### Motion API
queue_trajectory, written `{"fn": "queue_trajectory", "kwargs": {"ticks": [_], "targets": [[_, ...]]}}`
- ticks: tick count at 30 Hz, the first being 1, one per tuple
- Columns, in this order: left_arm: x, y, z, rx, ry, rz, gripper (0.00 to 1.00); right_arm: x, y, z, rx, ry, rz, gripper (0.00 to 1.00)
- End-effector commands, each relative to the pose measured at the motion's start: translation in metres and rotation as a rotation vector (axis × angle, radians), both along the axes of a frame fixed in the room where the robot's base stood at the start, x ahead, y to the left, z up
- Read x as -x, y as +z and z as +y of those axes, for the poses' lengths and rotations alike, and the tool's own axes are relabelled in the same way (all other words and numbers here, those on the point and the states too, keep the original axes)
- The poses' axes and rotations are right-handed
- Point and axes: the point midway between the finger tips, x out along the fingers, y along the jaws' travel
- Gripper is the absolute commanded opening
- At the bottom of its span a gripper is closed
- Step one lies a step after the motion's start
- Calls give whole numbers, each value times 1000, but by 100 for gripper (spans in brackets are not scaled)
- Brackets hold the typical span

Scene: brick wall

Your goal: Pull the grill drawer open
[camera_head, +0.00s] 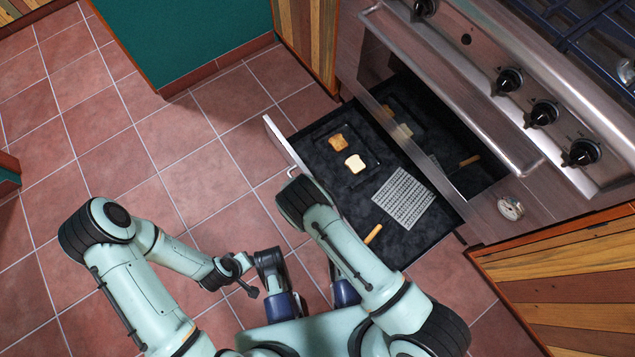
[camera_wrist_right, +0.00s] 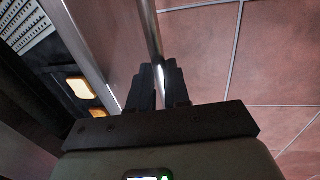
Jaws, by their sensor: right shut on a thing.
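The grill drawer (camera_head: 283,145) is pulled out from below the oven, and its dark inside is exposed. A browned toast slice (camera_head: 337,143), a paler bread slice (camera_head: 355,163) and a grey wire rack (camera_head: 403,198) lie in it. My right arm hides part of the drawer front. In the right wrist view, my right gripper (camera_wrist_right: 158,85) is shut on the drawer's metal handle bar (camera_wrist_right: 150,35). In the head view the right fingers are hidden behind the wrist. My left gripper (camera_head: 246,275) is empty, with its fingers apart, low over the floor left of the drawer.
The steel oven front (camera_head: 455,75) with black knobs and a long door bar stands above the drawer. A teal cabinet (camera_head: 185,35) is at upper left. Wooden cabinet panels (camera_head: 560,280) flank the oven.

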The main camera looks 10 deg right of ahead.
Motion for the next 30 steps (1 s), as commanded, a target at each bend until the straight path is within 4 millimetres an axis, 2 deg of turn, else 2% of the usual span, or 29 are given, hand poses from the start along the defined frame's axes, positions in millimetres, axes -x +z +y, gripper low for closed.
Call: {"fn": "queue_trajectory", "kwargs": {"ticks": [18,19,21,30], "targets": [[1,-1,0,1,-1,4,43,1,0,0,1,0,2,0],[1,-1,0,0,-1,3,43,1,0,0,1,0,2,26],[1,-1,0,0,-1,3,43,1,0,0,1,0,2,42],[0,0,0,0,0,1,43,0,2,1,0,0,1,42]]}}
